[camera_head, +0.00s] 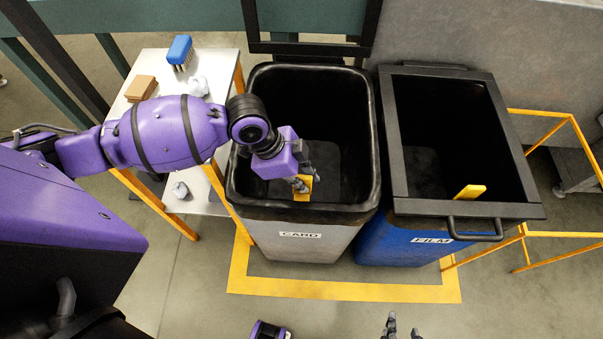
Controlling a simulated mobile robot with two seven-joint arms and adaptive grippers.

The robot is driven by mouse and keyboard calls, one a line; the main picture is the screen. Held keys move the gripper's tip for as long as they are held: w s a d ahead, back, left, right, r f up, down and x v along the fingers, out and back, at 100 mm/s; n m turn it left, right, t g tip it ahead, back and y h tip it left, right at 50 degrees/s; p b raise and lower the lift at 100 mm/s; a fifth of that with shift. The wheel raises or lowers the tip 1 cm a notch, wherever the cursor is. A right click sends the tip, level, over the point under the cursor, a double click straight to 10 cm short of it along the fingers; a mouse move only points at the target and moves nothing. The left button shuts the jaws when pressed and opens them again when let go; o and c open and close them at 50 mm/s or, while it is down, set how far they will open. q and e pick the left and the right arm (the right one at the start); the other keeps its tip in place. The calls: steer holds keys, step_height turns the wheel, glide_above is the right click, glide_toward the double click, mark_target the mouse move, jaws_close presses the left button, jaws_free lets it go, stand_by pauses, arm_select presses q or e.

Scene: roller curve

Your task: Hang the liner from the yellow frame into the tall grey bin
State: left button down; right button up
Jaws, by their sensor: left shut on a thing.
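The tall grey bin (300,248), labelled CARD, stands in the middle. A black liner (262,212) lines it, its edge folded over the rim all round. My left gripper (302,186) reaches over the grey bin's mouth and is shut on a small yellow piece (303,194) near the front rim. The fingers partly hide it, and I cannot tell whether it touches the liner. The yellow frame (545,113) stands at the right with nothing seen hanging on it. My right gripper (402,329) is at the bottom edge, fingertips apart, mostly out of view.
A blue bin (385,243) labelled FILM, with a black top frame and handle, stands close at the right. A table (213,60) at left holds a blue brush (180,50) and a brown block (140,88). Yellow floor tape (340,291) runs in front.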

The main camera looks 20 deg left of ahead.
arm_select(q)
steer(key=shift+f, duration=0.25)
steer(key=c, duration=1.7)
jaws_free()
steer(key=shift+c, duration=0.2)
steer(key=v, duration=1.2)
